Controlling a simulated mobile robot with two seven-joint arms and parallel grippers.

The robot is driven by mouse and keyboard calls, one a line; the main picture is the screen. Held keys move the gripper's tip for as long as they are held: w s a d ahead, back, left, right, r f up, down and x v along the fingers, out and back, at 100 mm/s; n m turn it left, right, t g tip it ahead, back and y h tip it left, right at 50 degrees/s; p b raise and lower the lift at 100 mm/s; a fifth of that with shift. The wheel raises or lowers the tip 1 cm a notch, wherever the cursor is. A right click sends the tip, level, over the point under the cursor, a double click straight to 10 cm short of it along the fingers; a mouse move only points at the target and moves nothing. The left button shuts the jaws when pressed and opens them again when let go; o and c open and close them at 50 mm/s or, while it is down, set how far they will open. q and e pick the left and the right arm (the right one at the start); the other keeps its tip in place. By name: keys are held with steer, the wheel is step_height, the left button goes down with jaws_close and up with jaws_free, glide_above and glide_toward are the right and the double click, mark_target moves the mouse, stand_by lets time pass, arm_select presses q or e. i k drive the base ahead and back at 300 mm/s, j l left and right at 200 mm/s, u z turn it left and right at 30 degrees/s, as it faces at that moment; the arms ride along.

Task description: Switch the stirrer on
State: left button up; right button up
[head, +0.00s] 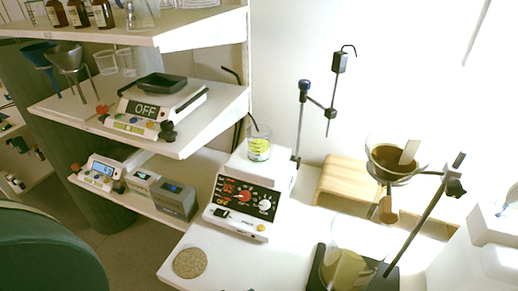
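The stirrer (277,175) is a white box with a sloped black front panel, standing on the white bench in the middle of the head view. Its panel has a red-marked dial (245,197), a white knob (265,205) and a small switch (221,212) at the lower left. I cannot tell the switch position at this size. A glass beaker (259,148) with a green-yellow label or content stands on the stirrer's top plate. Neither of my grippers is in view.
A scale reading OFF (150,110) sits on the shelf to the left. Small instruments (176,198) stand on the lower shelf. A round cork mat (190,263) lies on the bench front. A stand with a funnel (397,160) is at right. A wooden riser (340,178) stands behind.

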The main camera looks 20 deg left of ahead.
mark_target(219, 213)
steer(key=u, duration=1.1)
steer(key=j, duration=0.1)
